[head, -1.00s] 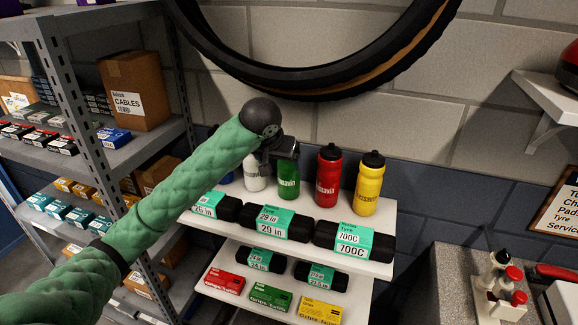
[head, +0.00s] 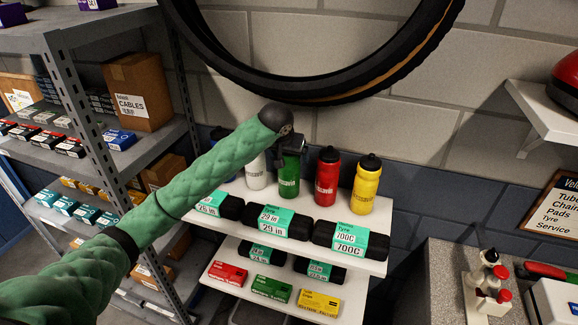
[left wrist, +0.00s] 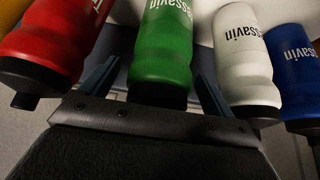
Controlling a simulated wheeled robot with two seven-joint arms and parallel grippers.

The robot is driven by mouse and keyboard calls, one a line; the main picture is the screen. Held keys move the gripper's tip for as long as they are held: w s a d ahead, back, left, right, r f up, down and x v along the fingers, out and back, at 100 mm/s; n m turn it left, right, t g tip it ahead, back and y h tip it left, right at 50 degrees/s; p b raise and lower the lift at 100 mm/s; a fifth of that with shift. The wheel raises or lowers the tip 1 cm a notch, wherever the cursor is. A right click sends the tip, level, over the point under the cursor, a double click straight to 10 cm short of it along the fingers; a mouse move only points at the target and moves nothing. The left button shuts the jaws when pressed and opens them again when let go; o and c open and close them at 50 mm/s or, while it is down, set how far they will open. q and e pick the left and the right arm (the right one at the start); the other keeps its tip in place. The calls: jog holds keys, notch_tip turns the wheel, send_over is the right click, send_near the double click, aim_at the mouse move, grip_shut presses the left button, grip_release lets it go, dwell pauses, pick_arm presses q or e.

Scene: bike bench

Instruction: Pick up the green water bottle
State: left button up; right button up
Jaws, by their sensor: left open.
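The green water bottle (head: 289,182) stands upright on the top shelf of a white rack, between the white and red bottles. My left gripper (head: 291,148) is at its top, hiding its cap in the head view. In the left wrist view the green bottle (left wrist: 163,45) shows upside down, its dark cap end between the two open fingers (left wrist: 152,82). The fingers stand on either side of it, apart from each other. Whether they touch the bottle cannot be told. My right gripper is not in view.
A red bottle (head: 327,178) and a yellow bottle (head: 366,186) stand to the right, a white bottle (head: 255,172) close to the left. A blue bottle (left wrist: 296,75) is beyond the white one. A big tyre (head: 310,96) hangs above.

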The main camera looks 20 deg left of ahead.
pick_arm(q)
jog(key=shift+w+f, duration=0.2)
jog(key=shift+f, duration=0.2)
jog(key=c, duration=1.3)
jog(key=shift+r, duration=0.15)
jog(key=shift+c, duration=0.2)
